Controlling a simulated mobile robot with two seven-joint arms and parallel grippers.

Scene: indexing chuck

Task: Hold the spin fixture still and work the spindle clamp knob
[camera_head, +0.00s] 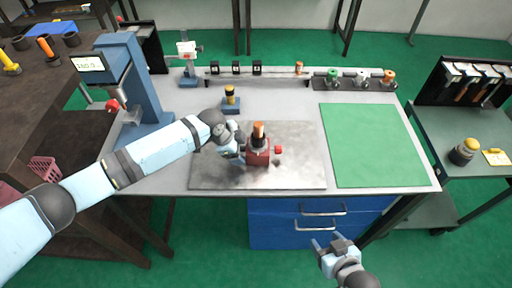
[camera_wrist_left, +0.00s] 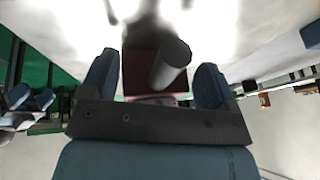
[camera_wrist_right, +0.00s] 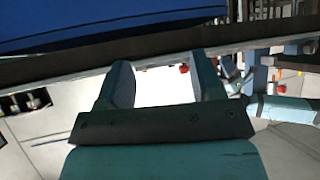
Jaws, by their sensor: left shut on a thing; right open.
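The spin fixture (camera_head: 258,156) is a dark red block with an upright copper-topped cylinder (camera_head: 258,134), standing on the metal plate. A red knob (camera_head: 279,150) sticks out from its right side. My left gripper (camera_head: 240,150) is shut on the fixture from its left side. In the left wrist view the dark red block (camera_wrist_left: 140,70) sits between the two fingers, with a grey cylinder (camera_wrist_left: 172,62) in front of it. My right gripper (camera_head: 328,246) is open and empty, low in front of the table's drawers. Its two fingers (camera_wrist_right: 165,85) stand apart in the right wrist view.
The grey metal plate (camera_head: 210,170) lies under the fixture, with a green mat (camera_head: 375,145) to its right. A blue press (camera_head: 135,75) stands at the left. Blue drawers (camera_head: 290,228) are below the table edge.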

